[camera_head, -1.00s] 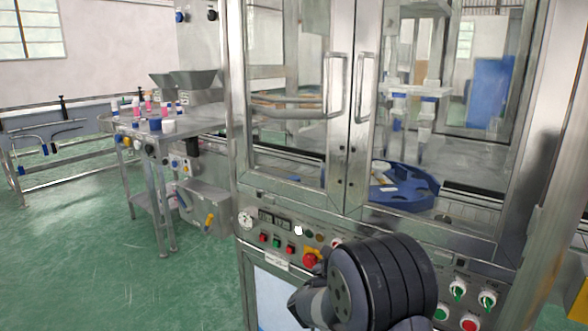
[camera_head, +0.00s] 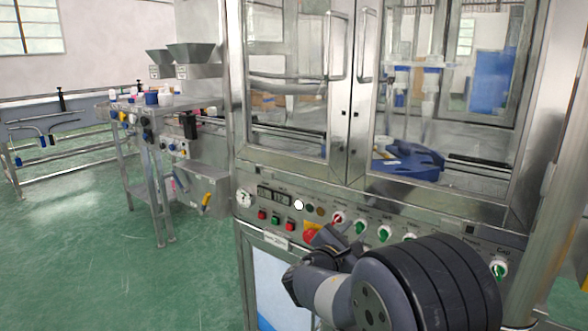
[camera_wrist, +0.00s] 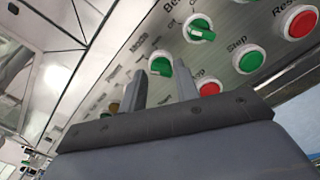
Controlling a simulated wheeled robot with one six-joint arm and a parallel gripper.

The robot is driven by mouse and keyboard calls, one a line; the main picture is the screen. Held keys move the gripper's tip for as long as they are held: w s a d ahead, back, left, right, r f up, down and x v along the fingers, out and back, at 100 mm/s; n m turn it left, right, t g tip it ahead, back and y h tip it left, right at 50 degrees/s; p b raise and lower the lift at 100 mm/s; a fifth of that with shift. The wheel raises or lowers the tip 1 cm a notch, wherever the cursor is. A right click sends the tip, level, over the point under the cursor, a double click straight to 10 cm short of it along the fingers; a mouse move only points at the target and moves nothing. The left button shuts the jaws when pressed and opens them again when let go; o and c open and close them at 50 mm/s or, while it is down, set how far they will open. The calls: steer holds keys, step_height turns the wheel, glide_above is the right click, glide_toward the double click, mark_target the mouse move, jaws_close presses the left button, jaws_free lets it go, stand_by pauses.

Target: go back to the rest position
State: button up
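My gripper (camera_wrist: 162,72) shows in the wrist view with its two grey fingers apart and nothing between them. Behind the fingers is the control panel (camera_wrist: 130,65) of the machine, with green knobs and red and green buttons. I cannot tell the exact gap from the fingertips to the panel. In the head view my arm is in front of the lower right of the machine (camera_head: 345,190). It covers part of the panel, and the fingers cannot be made out clearly there.
A red emergency stop on yellow (camera_head: 312,232) is close beside my arm. A metal side table (camera_head: 130,112) with small containers stands left. Green floor (camera_head: 90,230) at left is clear.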

steer(key=v, duration=0.8)
steer(key=shift+s+p, duration=0.15)
steer(key=shift+p, duration=0.15)
